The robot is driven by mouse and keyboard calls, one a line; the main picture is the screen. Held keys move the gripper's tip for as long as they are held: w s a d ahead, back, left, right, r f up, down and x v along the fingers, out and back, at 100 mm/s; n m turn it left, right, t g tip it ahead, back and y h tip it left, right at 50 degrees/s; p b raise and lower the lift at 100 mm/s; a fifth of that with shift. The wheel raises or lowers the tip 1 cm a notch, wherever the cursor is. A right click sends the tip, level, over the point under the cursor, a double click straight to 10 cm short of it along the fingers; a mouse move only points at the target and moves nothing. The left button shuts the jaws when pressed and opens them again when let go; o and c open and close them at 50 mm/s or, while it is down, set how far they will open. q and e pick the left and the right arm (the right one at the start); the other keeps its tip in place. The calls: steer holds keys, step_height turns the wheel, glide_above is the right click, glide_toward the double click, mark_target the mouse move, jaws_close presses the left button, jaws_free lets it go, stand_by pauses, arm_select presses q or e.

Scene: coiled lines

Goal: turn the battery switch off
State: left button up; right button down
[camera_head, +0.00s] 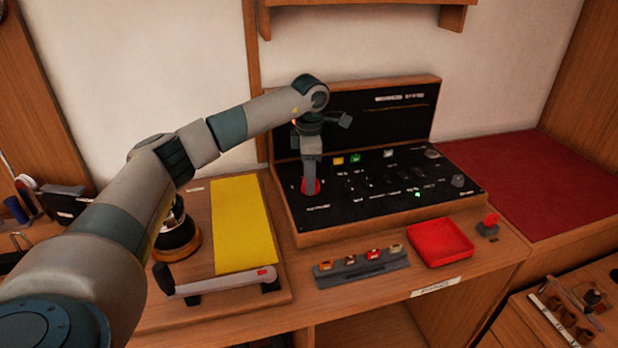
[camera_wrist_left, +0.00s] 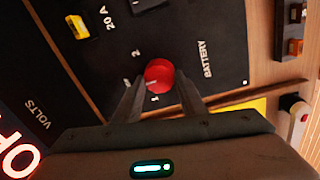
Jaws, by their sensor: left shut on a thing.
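The battery switch is a round red knob (camera_wrist_left: 159,74) on the black panel (camera_wrist_left: 205,45), beside the printed word BATTERY in the left wrist view. Small position marks are printed around it, including a 1 and a 2. A pale line shows on the knob, but I cannot tell surely which mark it points to. In the head view the red knob (camera_head: 317,187) sits at the panel's left end, partly hidden by my gripper. My left gripper (camera_wrist_left: 160,88) is shut on the knob, one finger on each side. My right gripper is in neither view.
The panel (camera_head: 345,208) also bears yellow, green and white switches and a lit green lamp (camera_head: 417,194). In front lie a grey strip with small coloured pieces (camera_head: 362,268) and a red tray (camera_head: 440,243). A yellow sheet (camera_head: 240,225) lies left. A red surface (camera_head: 545,185) is right.

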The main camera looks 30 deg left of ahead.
arm_select(q)
steer(key=o, duration=1.1)
steer(key=shift+c, duration=0.2)
steer(key=shift+r, duration=0.1)
